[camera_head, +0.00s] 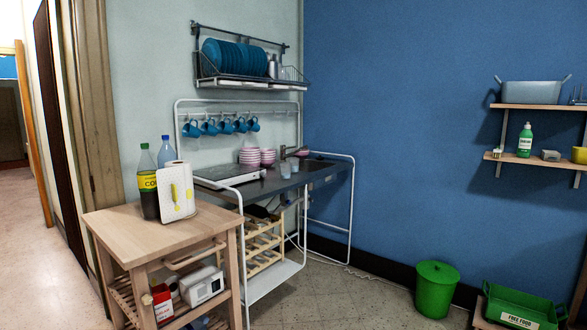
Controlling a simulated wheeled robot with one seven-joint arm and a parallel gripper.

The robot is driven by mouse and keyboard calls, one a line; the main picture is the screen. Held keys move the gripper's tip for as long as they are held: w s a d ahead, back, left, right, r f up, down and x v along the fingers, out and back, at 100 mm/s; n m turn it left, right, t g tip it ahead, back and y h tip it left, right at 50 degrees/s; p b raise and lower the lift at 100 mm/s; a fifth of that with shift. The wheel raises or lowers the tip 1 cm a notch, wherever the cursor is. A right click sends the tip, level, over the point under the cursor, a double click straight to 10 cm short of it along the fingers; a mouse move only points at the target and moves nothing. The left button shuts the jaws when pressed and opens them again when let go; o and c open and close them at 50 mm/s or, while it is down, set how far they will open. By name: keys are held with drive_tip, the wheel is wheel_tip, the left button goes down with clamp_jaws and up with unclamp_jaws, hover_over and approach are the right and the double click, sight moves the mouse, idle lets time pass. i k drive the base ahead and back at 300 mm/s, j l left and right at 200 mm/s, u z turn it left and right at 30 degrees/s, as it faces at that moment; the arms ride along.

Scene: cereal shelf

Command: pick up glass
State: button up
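Two clear glasses stand close together on the dark kitchen counter (262,186), near its front edge. The left glass (285,170) and the right glass (294,165) partly overlap in the view. More clear glasses (290,73) appear to stand at the right end of the wall rack, small and hard to make out. My gripper and arm are not in view, so its state and position are hidden.
A wooden cart (150,217) with bottles and a paper roll (177,190) stands left of the counter. Pink bowls (250,156), a hob (225,175) and a tap (290,150) are around the glasses. A green bin (437,290) stands right. Open floor lies in front.

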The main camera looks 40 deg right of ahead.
sight(294, 166)
drive_tip(key=i+l+z, duration=0.35)
drive_tip(key=i, duration=0.65)
drive_tip(key=i+l+z, duration=0.3)
drive_tip(key=i, duration=0.8)
drive_tip(key=i+z, duration=0.35)
drive_tip(key=i, duration=0.7)
drive_tip(key=i+l, duration=0.15)
drive_tip(key=l, duration=0.2)
drive_tip(key=i+l+u, duration=0.15)
drive_tip(key=l, duration=0.2)
drive_tip(key=i+l, duration=0.15)
drive_tip(key=l, duration=0.2)
drive_tip(key=i+l+u, duration=0.15)
drive_tip(key=l, duration=0.2)
drive_tip(key=i+l, duration=0.15)
drive_tip(key=l, duration=0.2)
drive_tip(key=i+l+u, duration=0.15)
drive_tip(key=l, duration=0.25)
drive_tip(key=i, duration=0.9)
